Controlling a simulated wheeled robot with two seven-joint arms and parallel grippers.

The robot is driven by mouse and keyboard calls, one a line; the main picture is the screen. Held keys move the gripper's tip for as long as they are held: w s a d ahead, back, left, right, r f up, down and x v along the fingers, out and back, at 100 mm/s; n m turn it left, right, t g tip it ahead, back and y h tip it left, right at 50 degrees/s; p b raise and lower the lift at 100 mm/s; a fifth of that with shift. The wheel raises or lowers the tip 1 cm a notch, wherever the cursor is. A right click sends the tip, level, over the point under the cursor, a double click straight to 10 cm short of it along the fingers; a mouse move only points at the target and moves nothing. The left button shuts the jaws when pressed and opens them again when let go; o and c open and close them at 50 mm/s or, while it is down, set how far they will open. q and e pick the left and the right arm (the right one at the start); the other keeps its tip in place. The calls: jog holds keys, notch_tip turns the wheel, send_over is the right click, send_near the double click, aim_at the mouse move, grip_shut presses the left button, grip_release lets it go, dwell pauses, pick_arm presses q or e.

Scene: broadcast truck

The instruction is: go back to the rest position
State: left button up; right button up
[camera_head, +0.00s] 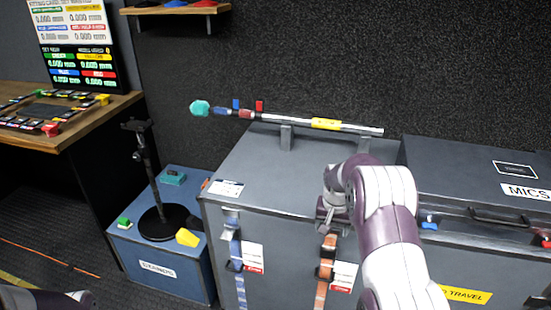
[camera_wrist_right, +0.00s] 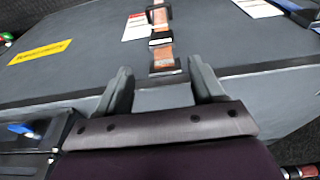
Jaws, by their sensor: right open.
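My right gripper (camera_head: 328,222) is at the front top edge of the grey case (camera_head: 255,160), above an orange strap (camera_head: 326,258). In the right wrist view my right gripper (camera_wrist_right: 158,76) is open, with its two fingers apart and nothing held between them. The orange strap, which also shows there (camera_wrist_right: 160,38), runs down the case face beyond the fingertips. Part of my left arm shows at the bottom left of the head view, but its gripper is out of sight.
A pole with a teal end (camera_head: 199,108) lies on supports on the case. A MICS case (camera_head: 470,165) stands to the right. A blue box (camera_head: 160,262) holds a black stand (camera_head: 158,220). A wooden desk (camera_head: 100,118) is at the left; dark floor lies before it.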

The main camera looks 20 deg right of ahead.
jog(key=s+a+r+n, duration=0.1)
jog(key=s+a+n, duration=0.1)
jog(key=s+a, duration=0.5)
jog(key=s+a+r+n+g+y, duration=0.1)
jog(key=s+a+r+n, duration=0.15)
jog(key=s, duration=0.85)
jog(key=s+a+r+n, duration=0.1)
jog(key=s+a+n, duration=0.1)
jog(key=s+a, duration=0.5)
notch_tip(320, 180, up, 13)
jog(key=p, duration=1.2)
jog(key=shift+s+d+f, duration=0.2)
jog(key=shift+s+d, duration=0.1)
jog(key=shift+d, duration=0.1)
